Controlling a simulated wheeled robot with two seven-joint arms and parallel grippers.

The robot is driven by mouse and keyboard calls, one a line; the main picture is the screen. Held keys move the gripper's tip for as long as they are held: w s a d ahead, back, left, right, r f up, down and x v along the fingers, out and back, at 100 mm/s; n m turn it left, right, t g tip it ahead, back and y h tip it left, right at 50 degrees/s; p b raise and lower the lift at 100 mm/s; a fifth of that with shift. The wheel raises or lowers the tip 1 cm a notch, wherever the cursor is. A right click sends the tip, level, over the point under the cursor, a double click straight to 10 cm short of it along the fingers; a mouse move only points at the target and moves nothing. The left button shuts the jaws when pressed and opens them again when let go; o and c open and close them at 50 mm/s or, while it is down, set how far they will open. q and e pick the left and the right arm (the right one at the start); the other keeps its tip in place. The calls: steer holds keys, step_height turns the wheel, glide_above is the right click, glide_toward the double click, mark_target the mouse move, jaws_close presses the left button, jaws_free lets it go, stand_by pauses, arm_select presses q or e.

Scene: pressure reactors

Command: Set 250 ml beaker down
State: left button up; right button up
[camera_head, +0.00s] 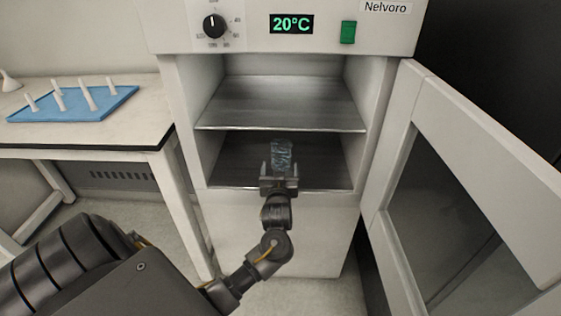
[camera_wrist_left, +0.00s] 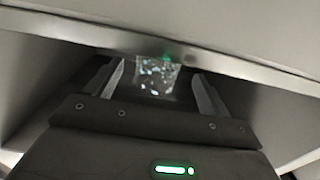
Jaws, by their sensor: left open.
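The clear glass beaker (camera_head: 282,154) stands upright on the lower shelf (camera_head: 325,165) of the oven-like cabinet, near its front middle. My left gripper (camera_head: 280,170) reaches in at the front edge of that shelf. Its two fingers are open, one on each side of the beaker. In the left wrist view the beaker (camera_wrist_left: 155,78) shows between the spread fingers of the left gripper (camera_wrist_left: 158,88), with gaps on both sides. The beaker's lower part is partly hidden by the gripper. My right gripper is not in view.
The upper shelf (camera_head: 283,103) is empty and lies above the beaker. The cabinet door (camera_head: 395,150) stands open at the right. The display (camera_head: 291,24) reads 20°C. A table at the left holds a blue rack (camera_head: 75,103) with white pegs.

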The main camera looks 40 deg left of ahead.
arm_select(q)
steer(key=v, duration=0.8)
steer(key=s+d+f+m+g+h, duration=0.25)
steer(key=s+d+f+h, duration=0.25)
steer(key=f, duration=0.3)
steer(key=s+d+f+m+g+h, duration=0.2)
steer(key=s+d+f+m+h, duration=0.25)
steer(key=f, duration=0.25)
steer(key=s+d+f+m+g, duration=0.1)
steer(key=s+d+f+g, duration=0.1)
steer(key=s, duration=0.6)
steer(key=s+d+f+m+g+h, duration=0.1)
steer(key=s+d+f+g, duration=0.1)
steer(key=s, duration=0.6)
steer(key=f+g, duration=0.1)
steer(key=g, duration=0.1)
steer(key=shift+d+f+g+p, duration=0.35)
steer(key=shift+f+p, duration=0.05)
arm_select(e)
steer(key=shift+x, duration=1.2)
arm_select(q)
steer(key=shift+w+h, duration=0.1)
steer(key=shift+h, duration=0.15)
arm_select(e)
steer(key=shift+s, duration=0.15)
